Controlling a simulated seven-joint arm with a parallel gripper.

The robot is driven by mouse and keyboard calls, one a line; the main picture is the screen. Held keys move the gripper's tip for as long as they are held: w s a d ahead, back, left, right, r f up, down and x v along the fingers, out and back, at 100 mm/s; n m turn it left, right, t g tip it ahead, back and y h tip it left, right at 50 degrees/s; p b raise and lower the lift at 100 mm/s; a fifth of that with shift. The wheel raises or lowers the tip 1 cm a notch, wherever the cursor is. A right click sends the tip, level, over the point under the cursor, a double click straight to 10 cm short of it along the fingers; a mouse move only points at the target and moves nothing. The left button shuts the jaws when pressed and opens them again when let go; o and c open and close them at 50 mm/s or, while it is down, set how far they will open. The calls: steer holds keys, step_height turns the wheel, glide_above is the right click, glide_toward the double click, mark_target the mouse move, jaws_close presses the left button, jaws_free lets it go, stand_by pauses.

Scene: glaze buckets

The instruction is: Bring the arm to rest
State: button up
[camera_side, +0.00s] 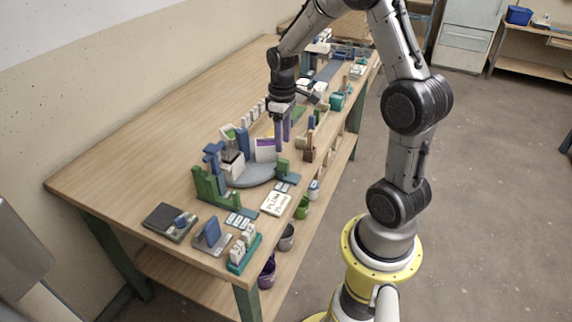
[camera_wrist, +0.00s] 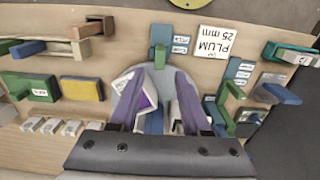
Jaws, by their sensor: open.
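My gripper (camera_side: 283,140) hangs from the arm above the workbench (camera_side: 165,130), its two purple fingers pointing down. In the wrist view the fingers of my gripper (camera_wrist: 158,75) are apart. A white and purple block (camera_side: 265,150) stands on the round grey disc (camera_side: 255,178), behind and left of the fingers. In the wrist view the block (camera_wrist: 148,93) shows partly between the fingers, further down; I see no contact. The rest of the disc is partly hidden by the fingers there.
A green and blue stand (camera_side: 207,183) rises at the disc's left. A "PLUM 25 mm" card (camera_side: 276,203) lies near the front edge. Small buckets, including a purple one (camera_side: 267,273), sit below that edge. The bench's back left is bare.

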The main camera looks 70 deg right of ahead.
steer(key=s+a+r+n+t, duration=0.2)
steer(key=a+r+n+t, duration=0.15)
steer(key=a+r, duration=1)
steer(key=s+a+m+t, duration=0.1)
steer(key=s+a, duration=0.1)
steer(key=s, duration=0.4)
steer(key=s+a+r+m+t, duration=0.1)
steer(key=s+a+m, duration=0.1)
steer(key=s, duration=0.4)
steer(key=shift+s+a, duration=0.25)
steer(key=shift+s, duration=0.15)
steer(key=shift+r+m, duration=0.1)
steer(key=shift+m, duration=0.15)
